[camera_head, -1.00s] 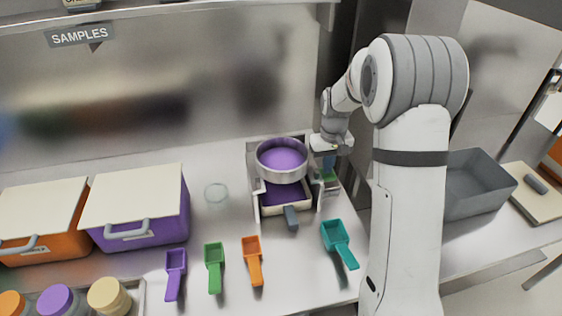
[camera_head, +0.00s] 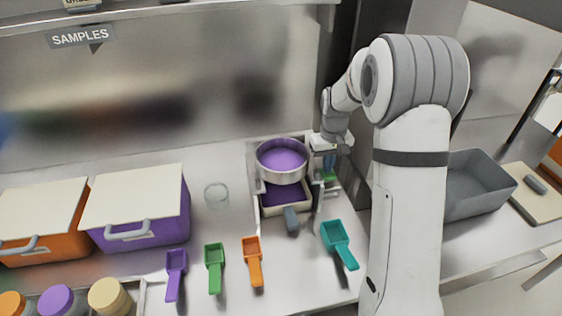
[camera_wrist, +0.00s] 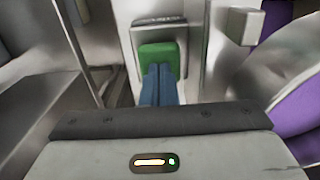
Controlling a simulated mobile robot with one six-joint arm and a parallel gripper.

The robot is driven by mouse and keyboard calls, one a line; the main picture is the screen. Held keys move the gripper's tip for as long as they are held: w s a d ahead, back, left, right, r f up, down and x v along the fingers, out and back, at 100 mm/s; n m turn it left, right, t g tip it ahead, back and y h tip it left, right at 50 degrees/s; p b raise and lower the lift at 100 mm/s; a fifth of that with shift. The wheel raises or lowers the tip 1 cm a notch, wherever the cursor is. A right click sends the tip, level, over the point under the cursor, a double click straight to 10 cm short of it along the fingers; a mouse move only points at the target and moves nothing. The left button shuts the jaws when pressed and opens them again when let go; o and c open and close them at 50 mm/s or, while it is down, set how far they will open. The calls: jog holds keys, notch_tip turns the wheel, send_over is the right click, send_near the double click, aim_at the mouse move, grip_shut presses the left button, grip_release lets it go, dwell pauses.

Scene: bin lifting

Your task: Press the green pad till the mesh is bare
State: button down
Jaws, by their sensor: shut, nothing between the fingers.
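The green pad (camera_wrist: 163,52) is on a grey housing, straight ahead of my fingers in the wrist view. It also shows as a small green patch (camera_head: 328,177) under my gripper in the head view. My gripper (camera_wrist: 161,70) is shut and empty, its blue fingertips overlapping the pad's lower part. I cannot tell whether they touch or press it. The round metal sieve (camera_head: 282,173) sits left of my gripper (camera_head: 329,172). Purple material (camera_head: 282,154) covers its mesh. Below it is a pale tray (camera_head: 287,211) with purple inside and a grey handle.
Purple, green, orange and teal scoops (camera_head: 338,238) lie in front. Lidded orange and purple bins (camera_head: 148,232) stand left, with a clear round dish (camera_head: 216,194) beside them. A grey bin (camera_head: 478,190) stands right, behind my arm. The sieve's frame walls are close to my gripper.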

jog(key=shift+f+b, duration=0.4)
jog(key=shift+f, duration=0.35)
jog(key=shift+r+p, duration=0.5)
jog(key=shift+r, duration=0.35)
jog(key=shift+f, duration=0.15)
dwell(0.4)
dwell(0.9)
jog(key=shift+r, duration=0.2)
jog(key=shift+r+p, duration=1.9)
jog(key=shift+r, duration=1.05)
